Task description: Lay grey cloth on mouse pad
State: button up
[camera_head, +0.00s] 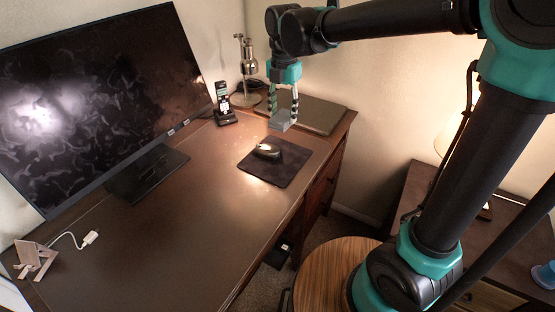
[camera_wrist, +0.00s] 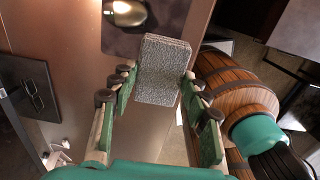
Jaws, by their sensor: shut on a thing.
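The grey cloth (camera_head: 282,121) is a small folded block hanging between the fingers of my gripper (camera_head: 283,112). In the wrist view the cloth (camera_wrist: 163,72) has a speckled grey face, and my gripper (camera_wrist: 160,88) is shut on its two sides. The dark mouse pad (camera_head: 285,176) lies flat on the desk, with a mouse (camera_head: 266,151) on it. In the head view the cloth appears just above the pad's far edge. In the wrist view the pad (camera_wrist: 115,43) and mouse (camera_wrist: 126,12) show past the cloth, which covers part of the pad.
A dark flat panel (camera_head: 318,117) lies at the desk's back right corner. A phone on a stand (camera_head: 224,105), a metal lamp (camera_head: 249,65) and a large monitor (camera_head: 100,95) stand behind. A wooden round stool (camera_head: 325,275) is in front. The desk's middle is clear.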

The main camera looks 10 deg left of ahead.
notch_tip(320, 180, down, 20)
jog(key=shift+r, duration=0.25)
jog(key=o, duration=1)
notch_tip(320, 180, up, 12)
jog(key=d+f+m+t, duration=0.1)
jog(key=d+f+m, duration=0.1)
jog(key=d+m, duration=0.6)
jog(key=d+f+m+t, duration=0.1)
jog(key=d+f+m, duration=0.1)
jog(key=d+m, duration=0.65)
jog(key=s+d+f+m, duration=0.2)
jog(key=s+d+m, duration=0.1)
jog(key=d+m, duration=0.2)
jog(key=s+d+f+m+t, duration=0.1)
jog(key=s+d+f+m, duration=0.1)
jog(key=d+m, duration=0.3)
jog(key=s+d+f+m+t, duration=0.1)
jog(key=s+d+f+m, duration=0.1)
jog(key=s+d+m, duration=0.2)
jog(key=shift+s+d+m, duration=0.2)
jog(key=shift+d+m, duration=0.25)
jog(key=shift+d, duration=0.05)
jog(key=shift+s+d+m, duration=0.15)
jog(key=shift+d+m, duration=0.25)
jog(key=shift+d, duration=0.05)
